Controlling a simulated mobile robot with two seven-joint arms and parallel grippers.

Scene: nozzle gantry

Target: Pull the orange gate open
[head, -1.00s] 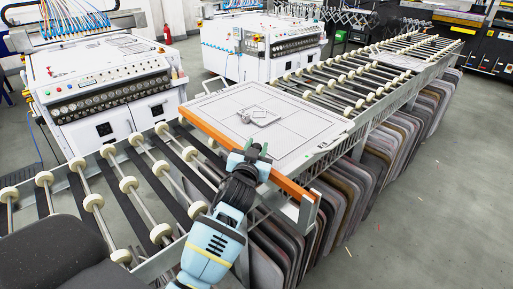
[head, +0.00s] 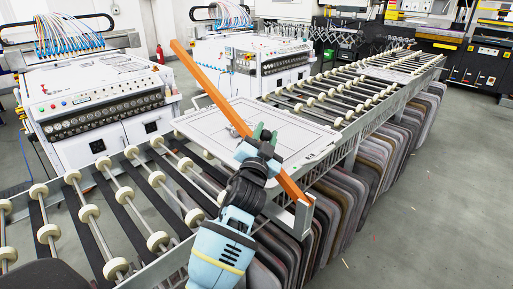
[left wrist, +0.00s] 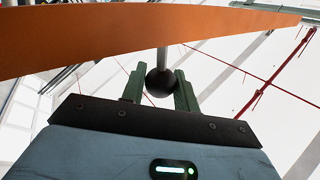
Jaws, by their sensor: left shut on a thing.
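The orange gate (head: 215,93) is a long bar standing at a slant across the pale panel (head: 290,131) on the conveyor. Its near end is at a metal bracket (head: 303,214) at the conveyor's front edge; its far end shows in front of the white machines. My left gripper (head: 264,133) is at the bar's middle. In the left wrist view, its fingers (left wrist: 159,88) are shut around a dark ball knob (left wrist: 160,82) on a short stem, beside the orange bar (left wrist: 110,38). My right gripper is not in view.
Roller conveyors (head: 125,210) with white wheels run on both sides of the panel. Several dark boards (head: 370,165) stand under the conveyor. White control machines (head: 95,95) stand behind.

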